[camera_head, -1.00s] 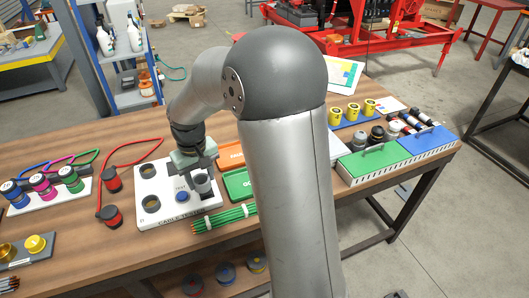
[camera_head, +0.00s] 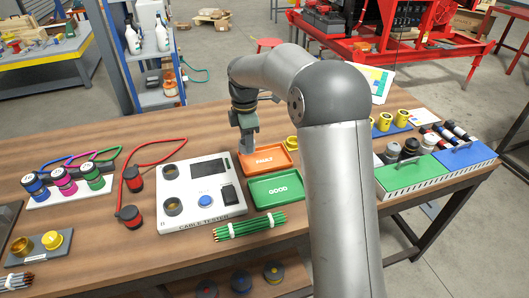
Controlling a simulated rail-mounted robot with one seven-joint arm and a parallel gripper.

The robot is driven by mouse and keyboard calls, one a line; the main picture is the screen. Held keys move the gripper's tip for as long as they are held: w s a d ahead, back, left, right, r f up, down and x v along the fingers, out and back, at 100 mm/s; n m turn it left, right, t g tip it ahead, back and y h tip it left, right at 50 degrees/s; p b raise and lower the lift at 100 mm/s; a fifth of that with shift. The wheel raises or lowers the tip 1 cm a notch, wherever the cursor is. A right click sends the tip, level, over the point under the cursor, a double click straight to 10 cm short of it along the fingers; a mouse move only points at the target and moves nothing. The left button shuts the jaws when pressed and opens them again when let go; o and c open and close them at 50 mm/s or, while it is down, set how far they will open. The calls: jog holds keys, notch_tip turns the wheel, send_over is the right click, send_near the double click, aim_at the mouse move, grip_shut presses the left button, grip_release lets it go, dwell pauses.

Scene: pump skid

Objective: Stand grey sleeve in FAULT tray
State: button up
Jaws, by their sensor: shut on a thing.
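My gripper (camera_head: 247,134) points down at the left end of the orange FAULT tray (camera_head: 283,168). It is shut on the grey sleeve (camera_head: 246,146), which looks upright, with its upper part hidden by the jaws. The sleeve's lower end is at the tray's back left corner in the picture; I cannot tell whether it touches the tray floor. The green GOOD tray (camera_head: 275,201) lies just in front of the FAULT tray and looks empty.
The white cable tester (camera_head: 203,218), with a blue button, stands left of the trays. A green cable bundle (camera_head: 248,226) lies in front. Red-capped leads (camera_head: 130,215) lie left of the tester. My arm hides the area right of the trays.

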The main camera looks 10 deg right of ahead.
jog(key=w+d+f, duration=0.1)
jog(key=f, duration=0.1)
jog(key=w+d+f, duration=0.3)
jog(key=d+f, duration=0.1)
jog(key=shift+w+d+p, duration=0.25)
jog(key=shift+w+p, duration=0.05)
jog(key=shift+p, duration=0.1)
jog(key=shift+w+d+f, duration=0.15)
jog(key=shift+d+f, duration=0.1)
jog(key=shift+f, duration=0.15)
jog(key=shift+w+d+f, duration=0.1)
jog(key=shift+f, duration=0.8)
jog(key=shift+w+d+f, duration=0.1)
jog(key=shift+f, duration=0.8)
jog(key=shift+f, duration=0.1)
jog(key=shift+f, duration=0.15)
jog(key=o, duration=1)
jog(key=shift+c, duration=0.2)
